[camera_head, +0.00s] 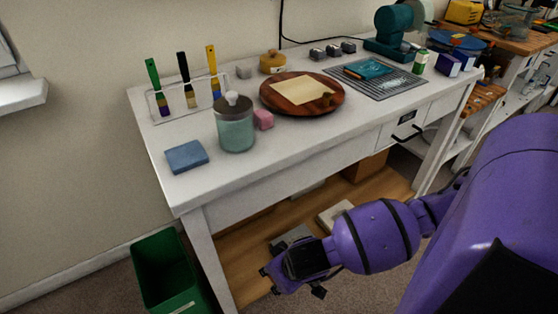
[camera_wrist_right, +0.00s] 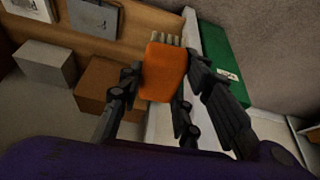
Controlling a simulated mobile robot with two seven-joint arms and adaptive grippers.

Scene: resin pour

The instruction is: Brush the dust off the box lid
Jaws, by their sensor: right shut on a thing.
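My right gripper (camera_head: 290,284) hangs low in front of the white workbench, beside its lower shelf. In the right wrist view, its fingers (camera_wrist_right: 160,88) are shut around an orange brush-like thing (camera_wrist_right: 163,66) with pale prongs or bristles at its far end. The held thing is hidden in the head view. Boxes lie on the lower shelf: a dark grey flat one (camera_head: 291,237), a pale one (camera_head: 335,214) and a brown one (camera_head: 364,167). I cannot tell which bears the dusty lid, and no dust is clear. My left gripper is not in view.
A green bin (camera_head: 170,270) stands left of the gripper, by the white bench leg (camera_head: 208,260). The bench top (camera_head: 290,150) holds brushes in a rack (camera_head: 186,97), a lidded jar (camera_head: 236,128), a blue sponge (camera_head: 186,156) and a round wooden board (camera_head: 275,101).

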